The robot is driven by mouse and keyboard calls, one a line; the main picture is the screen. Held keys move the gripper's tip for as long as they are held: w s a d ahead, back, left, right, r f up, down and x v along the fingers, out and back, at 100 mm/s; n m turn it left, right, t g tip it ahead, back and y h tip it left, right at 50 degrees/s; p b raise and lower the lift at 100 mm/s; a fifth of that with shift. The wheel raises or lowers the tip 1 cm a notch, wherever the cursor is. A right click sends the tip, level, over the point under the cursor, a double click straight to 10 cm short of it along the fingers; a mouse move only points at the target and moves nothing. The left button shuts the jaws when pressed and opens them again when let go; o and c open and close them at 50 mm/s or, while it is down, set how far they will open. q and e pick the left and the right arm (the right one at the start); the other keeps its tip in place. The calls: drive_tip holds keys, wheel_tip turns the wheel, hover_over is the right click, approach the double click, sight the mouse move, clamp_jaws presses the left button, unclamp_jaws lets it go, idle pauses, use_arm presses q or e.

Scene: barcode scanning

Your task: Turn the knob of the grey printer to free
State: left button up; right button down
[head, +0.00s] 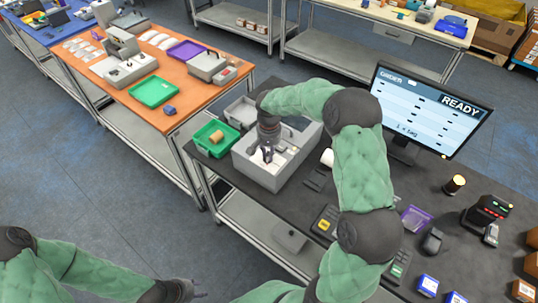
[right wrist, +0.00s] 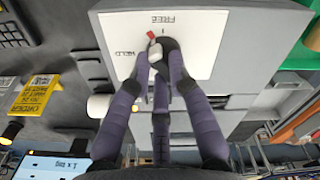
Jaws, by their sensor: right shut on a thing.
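A green tray (head: 203,143) with a tan roll stands left of the printer. A white roll (head: 327,157) is just right of it. The monitor (head: 430,108) reads READY.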

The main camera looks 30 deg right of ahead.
drive_tip(key=m+b, duration=0.1)
drive_tip(key=m, duration=0.2)
drive_tip(key=shift+f, duration=0.1)
drive_tip(key=shift+a+m+b, duration=0.1)
drive_tip(key=shift+m+b, duration=0.5)
drive_tip(key=shift+m, duration=1.1)
drive_tip(key=c, duration=1.1)
unclamp_jaws()
drive_tip(key=shift+c, duration=0.2)
drive_tip(key=shift+r, duration=0.2)
wheel_tip(320, 180, up, 12)
drive_tip(key=shift+s+f, duration=0.1)
drive_tip(key=shift+f, duration=0.1)
